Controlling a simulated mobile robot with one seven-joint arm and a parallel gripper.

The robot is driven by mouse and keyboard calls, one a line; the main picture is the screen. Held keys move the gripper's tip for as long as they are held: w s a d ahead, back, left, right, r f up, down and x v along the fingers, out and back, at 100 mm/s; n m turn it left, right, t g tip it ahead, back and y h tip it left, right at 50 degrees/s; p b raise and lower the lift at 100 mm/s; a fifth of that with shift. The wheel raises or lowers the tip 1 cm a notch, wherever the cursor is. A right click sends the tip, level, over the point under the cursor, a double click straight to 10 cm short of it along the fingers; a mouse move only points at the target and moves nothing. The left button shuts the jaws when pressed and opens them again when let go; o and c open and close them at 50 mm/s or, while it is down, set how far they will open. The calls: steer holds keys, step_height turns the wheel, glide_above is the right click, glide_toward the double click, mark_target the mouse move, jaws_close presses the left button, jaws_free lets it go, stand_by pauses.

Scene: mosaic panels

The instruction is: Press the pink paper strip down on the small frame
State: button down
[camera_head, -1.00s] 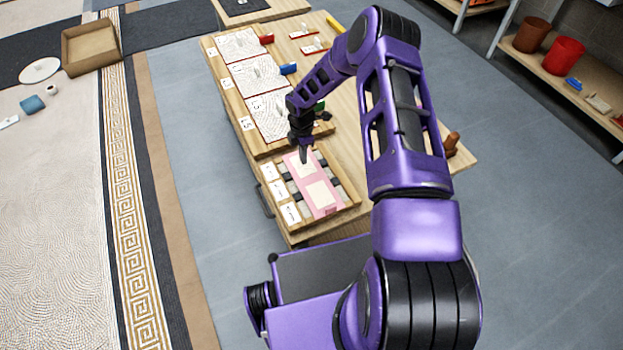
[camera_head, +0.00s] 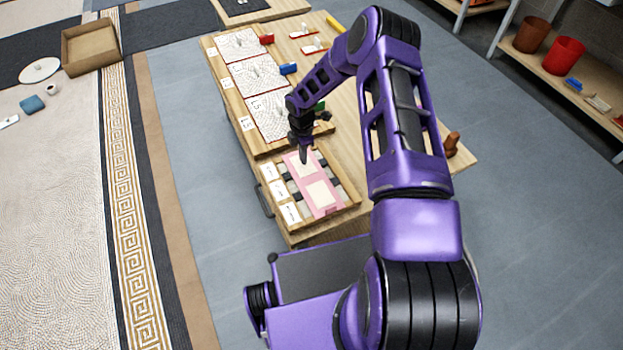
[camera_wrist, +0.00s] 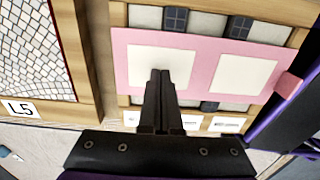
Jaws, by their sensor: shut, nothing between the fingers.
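The pink paper strip (camera_head: 325,203) lies across the small wooden frame (camera_head: 351,192) at the near end of the table. It has two cream windows and also shows in the wrist view (camera_wrist: 203,58). The frame (camera_wrist: 119,14) holds light and dark tiles, partly covered by the strip. My gripper (camera_head: 304,158) is shut and empty, pointing down at the strip's far end. In the wrist view the fingertips (camera_wrist: 159,76) overlap the lower part of the left cream window. Whether they touch the paper I cannot tell.
Mosaic panels (camera_head: 258,83) labelled on white cards lie in a tray beyond the frame. The L5 panel (camera_wrist: 35,45) is close on the left in the wrist view. A brown peg-like object (camera_head: 452,142) stands on the table's right edge. Open floor lies left of the table.

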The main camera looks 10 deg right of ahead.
steer(key=shift+f+b, duration=0.7)
steer(key=shift+f, duration=0.15)
steer(key=shift+r, duration=0.15)
step_height(320, 180, up, 8)
steer(key=p, duration=0.4)
stand_by(0.6)
stand_by(0.4)
